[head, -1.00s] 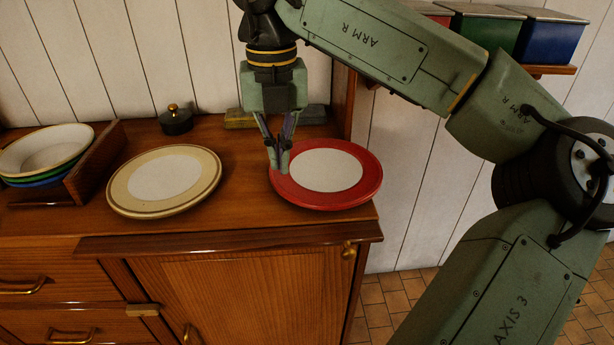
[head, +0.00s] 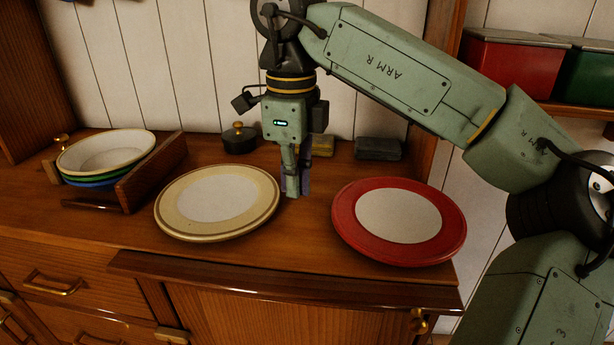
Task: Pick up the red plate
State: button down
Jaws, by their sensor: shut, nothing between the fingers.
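The red plate (head: 350,222) lies flat on the wooden counter at the right, with a pale centre. My gripper (head: 296,192) points down between the cream plate and the red plate, to the left of the red plate and apart from it. Its fingers are shut with nothing between them. The red plate is in full view and nothing covers it.
A cream plate (head: 172,222) lies just left of my gripper. Stacked bowls (head: 105,152) stand in a wooden rack (head: 158,172) at the left. A small black lidded pot (head: 239,140) and a dark block (head: 378,149) sit behind. The counter's front edge is near the plates.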

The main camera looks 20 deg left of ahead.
aim_at(332, 237)
notch_tip(332, 237, down, 6)
jog(key=shift+r, duration=0.1)
jog(key=d, duration=0.1)
jog(key=d+p, duration=0.1)
jog(key=d, duration=0.1)
jog(key=shift+w+f, duration=0.2)
jog(key=shift+f, duration=0.15)
jog(key=shift+d+f+p, duration=0.1)
jog(key=shift+d+p, duration=0.2)
jog(key=shift+d, duration=0.25)
jog(key=shift+d, duration=0.1)
jog(key=shift+w+d+f, duration=0.1)
jog(key=shift+d, duration=0.15)
jog(key=shift+w+d+b, duration=0.1)
jog(key=shift+d+b, duration=0.2)
jog(key=shift+d, duration=0.65)
jog(key=shift+a, duration=0.2)
